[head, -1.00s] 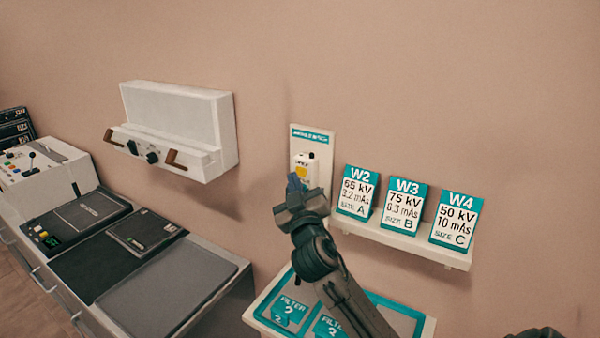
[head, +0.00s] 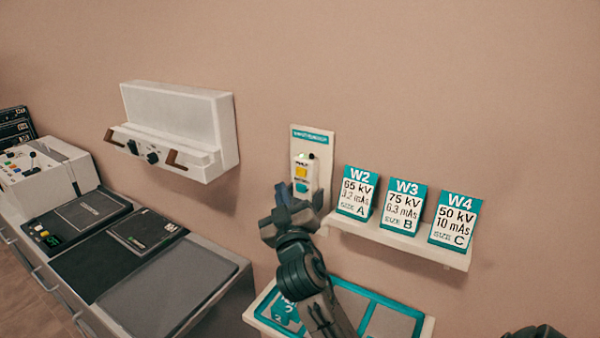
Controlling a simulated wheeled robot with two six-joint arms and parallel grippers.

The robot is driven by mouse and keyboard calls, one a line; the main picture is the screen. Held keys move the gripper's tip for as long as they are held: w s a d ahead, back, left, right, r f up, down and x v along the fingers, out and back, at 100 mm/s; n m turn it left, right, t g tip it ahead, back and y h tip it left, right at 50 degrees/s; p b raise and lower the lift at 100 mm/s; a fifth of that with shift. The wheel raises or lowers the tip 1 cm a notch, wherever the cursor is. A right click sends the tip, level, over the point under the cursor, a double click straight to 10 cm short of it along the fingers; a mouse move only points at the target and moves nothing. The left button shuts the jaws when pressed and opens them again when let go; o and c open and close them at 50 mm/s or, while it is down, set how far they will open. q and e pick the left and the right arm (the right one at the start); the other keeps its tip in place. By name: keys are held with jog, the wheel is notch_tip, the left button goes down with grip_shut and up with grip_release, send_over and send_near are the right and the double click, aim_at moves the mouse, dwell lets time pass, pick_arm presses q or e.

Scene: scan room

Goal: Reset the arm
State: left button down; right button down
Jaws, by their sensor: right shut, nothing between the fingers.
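My right gripper (head: 291,203) is shut and empty. It is in the middle of the head view, in front of the lower part of a white wall panel (head: 325,150) with a teal heading.
A white shelf (head: 452,257) with cards W2 (head: 357,192), W3 (head: 404,207) and W4 (head: 455,220) is right of the gripper. A filter tray (head: 257,313) lies below. A white wall unit (head: 178,118) and a console counter (head: 215,250) are at left.

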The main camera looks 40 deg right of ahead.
dwell(0.7)
jog(key=s+a+f+g+y, duration=0.15)
jog(key=s+f+g, duration=0.35)
jog(key=f, duration=0.6)
jog(key=s+f+g+y, duration=0.25)
jog(key=s+f, duration=0.45)
jog(key=f, duration=0.4)
jog(key=s+a+f+g+y, duration=0.1)
jog(key=s+a+f+g, duration=0.1)
jog(key=s+f+g, duration=0.3)
jog(key=s+a+f+g+y, duration=0.1)
jog(key=s+a+f+y, duration=0.1)
jog(key=s, duration=0.5)
jog(key=s+a+f+g+y, duration=0.1)
jog(key=s+a+f+g, duration=0.1)
jog(key=s+f, duration=0.3)
notch_tip(320, 180, down, 31)
jog(key=s+d+g, duration=0.2)
jog(key=d, duration=0.1)
jog(key=s+d+f, duration=0.1)
jog(key=s+f, duration=1.7)
jog(key=shift+g+b, duration=0.3)
jog(key=shift+g, duration=0.15)
